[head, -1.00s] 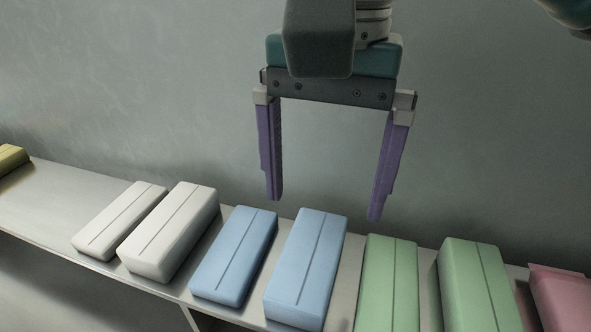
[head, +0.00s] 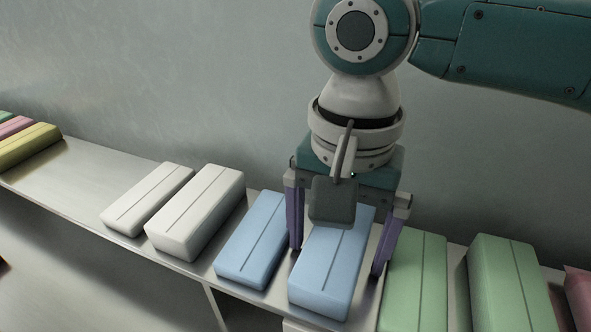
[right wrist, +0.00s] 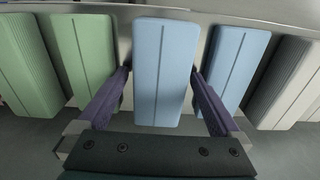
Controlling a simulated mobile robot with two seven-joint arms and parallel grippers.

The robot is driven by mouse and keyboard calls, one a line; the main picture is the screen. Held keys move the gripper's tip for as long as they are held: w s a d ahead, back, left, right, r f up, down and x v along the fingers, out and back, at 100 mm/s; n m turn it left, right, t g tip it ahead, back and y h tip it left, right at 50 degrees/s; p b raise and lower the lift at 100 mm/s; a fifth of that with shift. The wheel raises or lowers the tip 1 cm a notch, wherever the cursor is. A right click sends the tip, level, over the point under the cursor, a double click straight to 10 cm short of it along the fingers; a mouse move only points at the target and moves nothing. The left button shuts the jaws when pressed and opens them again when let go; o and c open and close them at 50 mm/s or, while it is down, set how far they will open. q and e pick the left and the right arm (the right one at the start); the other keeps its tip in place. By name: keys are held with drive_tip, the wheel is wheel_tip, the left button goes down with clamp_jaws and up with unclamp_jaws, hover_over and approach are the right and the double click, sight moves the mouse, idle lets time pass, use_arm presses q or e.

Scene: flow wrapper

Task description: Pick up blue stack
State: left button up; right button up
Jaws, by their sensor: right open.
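Two blue stacks lie on the shelf: a taller right one (head: 328,272) and a lower left one (head: 250,244). My right gripper (head: 336,260) is open and lowered around the right blue stack, one purple finger on each side of it. In the right wrist view the right blue stack (right wrist: 162,70) lies between the open fingers (right wrist: 162,92), with a gap visible at each side. The lower blue stack (right wrist: 228,65) is outside the fingers there. The gripper hides the far part of the right blue stack in the head view. My left gripper is not in view.
Two white stacks (head: 196,214) lie to the left and two green stacks (head: 418,285) to the right on the metal shelf (head: 75,178). A pink stack (head: 578,295) is at the right edge. Yellow, pink and green stacks lie far left. A grey wall stands behind.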

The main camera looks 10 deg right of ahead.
drive_tip(key=c, duration=1.3)
drive_tip(key=shift+o, duration=0.2)
drive_tip(key=shift+r, duration=0.15)
